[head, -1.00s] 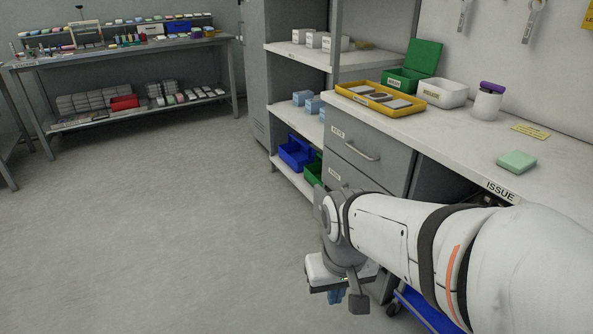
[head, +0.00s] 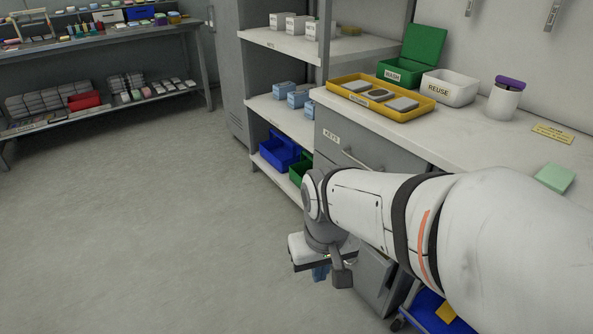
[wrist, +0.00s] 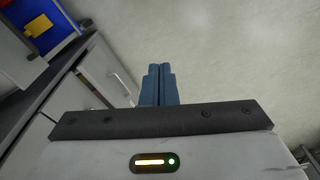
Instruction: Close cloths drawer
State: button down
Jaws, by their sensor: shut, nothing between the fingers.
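The grey drawer cabinet (head: 329,152) stands under the right-hand worktop. Its top drawer, with a label that seems to read KEYS and a bar handle (head: 360,160), looks flush. My arm covers the drawers below, so I cannot read a cloths label or tell how far that drawer stands out. A lower grey front (head: 374,283) shows beneath my arm. My gripper (head: 320,273) points down in front of the cabinet, over the floor. In the wrist view its blue fingers (wrist: 158,85) are together and empty, with grey cabinet fronts (wrist: 100,72) to their left, apart from them.
On the worktop (head: 480,140) are a yellow tray (head: 417,109), a green box (head: 425,45), a white REUSE box (head: 449,89) and a purple-lidded jar (head: 503,101). Shelves with a blue bin (head: 279,151) stand left. A blue cart (head: 428,305) is lower right. Floor at left is clear.

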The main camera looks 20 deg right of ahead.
jog(key=w+d+f+n+g+h+p, duration=0.5)
jog(key=w+d+f+n+h, duration=0.7)
jog(key=n, duration=0.6)
jog(key=n+t+h, duration=0.5)
jog(key=n+t, duration=0.5)
jog(key=n, duration=1.2)
send_near(363, 249)
jog(key=x, duration=0.6)
jog(key=shift+d+p, duration=0.35)
jog(key=shift+d, duration=0.1)
